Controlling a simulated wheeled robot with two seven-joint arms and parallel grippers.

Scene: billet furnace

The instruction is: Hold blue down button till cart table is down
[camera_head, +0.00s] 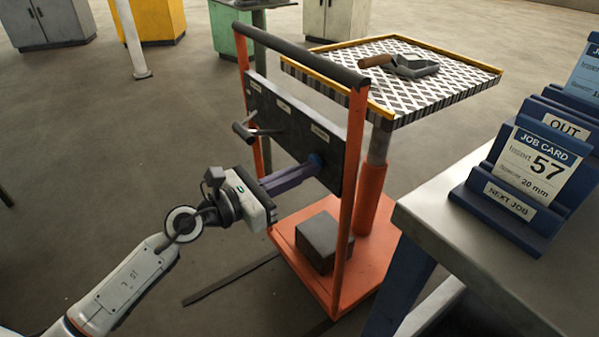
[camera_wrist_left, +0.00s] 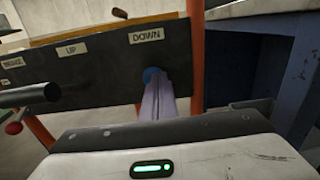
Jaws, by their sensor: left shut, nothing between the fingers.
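The cart has an orange frame (camera_head: 353,180) with a dark control panel (camera_head: 290,120). Its table (camera_head: 420,80), with a white diamond pattern and yellow edges, stands raised on an orange post. The blue down button (camera_head: 315,161) is at the panel's lower right; in the left wrist view the blue button (camera_wrist_left: 151,74) sits below the DOWN label (camera_wrist_left: 146,36). My left gripper (camera_head: 312,168) is shut and empty, its purple fingers pointing at the button. The fingertips (camera_wrist_left: 155,84) meet or nearly touch it and cover part of it. My right gripper is not in view.
A dark handle (camera_head: 243,130) sticks out at the panel's left. A grey block (camera_head: 323,242) rests on the cart base. A handled tool (camera_head: 410,65) lies on the table. A workbench (camera_head: 440,215) with job-card holders (camera_head: 520,180) stands close on the right. Floor on the left is clear.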

